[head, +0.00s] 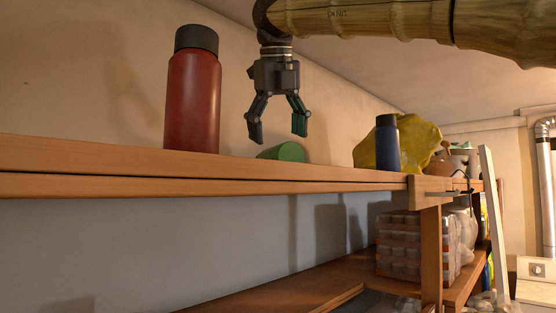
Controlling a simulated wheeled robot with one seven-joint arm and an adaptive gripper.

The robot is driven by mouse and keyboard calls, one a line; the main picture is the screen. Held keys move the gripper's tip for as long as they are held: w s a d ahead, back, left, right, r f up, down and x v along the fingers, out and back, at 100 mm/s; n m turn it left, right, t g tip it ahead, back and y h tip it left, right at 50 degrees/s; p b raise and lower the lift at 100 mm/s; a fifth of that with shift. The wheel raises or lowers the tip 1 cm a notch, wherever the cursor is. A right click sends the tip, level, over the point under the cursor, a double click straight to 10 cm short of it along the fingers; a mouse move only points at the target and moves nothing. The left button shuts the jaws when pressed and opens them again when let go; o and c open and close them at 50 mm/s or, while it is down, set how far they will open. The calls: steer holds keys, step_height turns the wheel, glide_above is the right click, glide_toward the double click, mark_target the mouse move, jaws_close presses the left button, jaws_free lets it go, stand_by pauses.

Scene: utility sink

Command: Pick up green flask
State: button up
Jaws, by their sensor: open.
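A green rounded object (284,152), which looks like the green flask lying on its side, rests on the upper wooden shelf (130,178). The shelf's front edge hides its lower part. My gripper (277,136) hangs pointing down just above it, fingers spread and nothing between them. The fingertips look close to the green object's top; I cannot tell the exact gap in depth.
A red flask with a dark cap (194,95) stands upright to the left on the shelf. A blue flask (387,145) stands to the right, before a crumpled yellow thing (420,143). A wooden post (431,250) and a drawer organizer (400,245) are below.

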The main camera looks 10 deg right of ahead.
mark_target(278, 154)
steer(key=shift+w+f+p, duration=0.1)
steer(key=shift+f+p, duration=0.45)
steer(key=shift+p, duration=0.05)
steer(key=p+x, duration=0.1)
steer(key=x, duration=0.3)
steer(key=shift+w+r, duration=0.1)
steer(key=shift+w, duration=0.05)
steer(key=shift+f, duration=0.35)
steer(key=shift+c, duration=0.2)
steer(key=c, duration=1.3)
steer(key=shift+r, duration=0.1)
